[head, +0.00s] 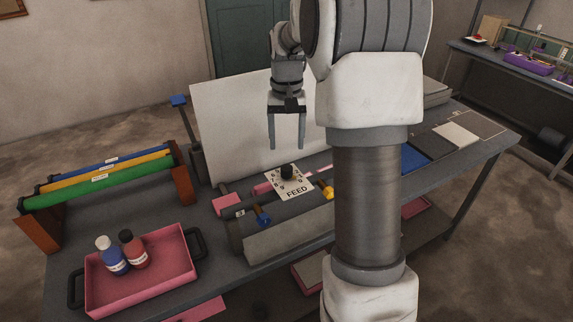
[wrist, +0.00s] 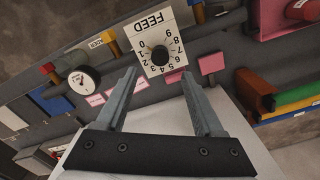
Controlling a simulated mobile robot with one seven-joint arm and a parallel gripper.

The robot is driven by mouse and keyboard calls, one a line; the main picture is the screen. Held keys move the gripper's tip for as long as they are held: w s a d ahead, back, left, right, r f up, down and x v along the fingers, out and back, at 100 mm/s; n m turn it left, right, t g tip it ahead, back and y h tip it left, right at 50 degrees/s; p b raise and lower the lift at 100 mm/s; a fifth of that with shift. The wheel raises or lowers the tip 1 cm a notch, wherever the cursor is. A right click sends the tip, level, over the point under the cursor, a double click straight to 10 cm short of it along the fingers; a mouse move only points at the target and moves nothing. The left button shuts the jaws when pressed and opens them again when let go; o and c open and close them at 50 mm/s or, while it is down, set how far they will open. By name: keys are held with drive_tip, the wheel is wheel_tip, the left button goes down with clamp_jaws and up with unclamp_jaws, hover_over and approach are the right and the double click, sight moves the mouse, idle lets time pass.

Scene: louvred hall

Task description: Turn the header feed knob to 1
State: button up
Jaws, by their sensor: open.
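The feed knob (head: 288,171) is a round black knob on a white dial plate (head: 296,192) marked FEED with numbers around it. In the wrist view the black knob (wrist: 159,55) and the dial plate (wrist: 150,27) appear upside down, with 0 and 1 at the plate's left side. I cannot tell which number the knob points to. My gripper (head: 287,147) is open and empty, pointing down above the knob and apart from it. In the wrist view its fingertips (wrist: 159,73) frame the space just below the knob.
A blue-handled valve (head: 263,215) and a yellow one (head: 326,190) flank the dial. A round gauge (wrist: 83,80) shows in the wrist view. A pink tray (head: 180,275) with two bottles and a rack of coloured rolls (head: 105,175) stand left. A white panel (head: 238,125) rises behind.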

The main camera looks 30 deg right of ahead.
sight(287, 167)
wheel_tip(287, 167, down, 8)
drive_tip(key=shift+f+p, duration=0.2)
drive_tip(key=shift+p, duration=0.1)
clamp_jaws()
idle(0.3)
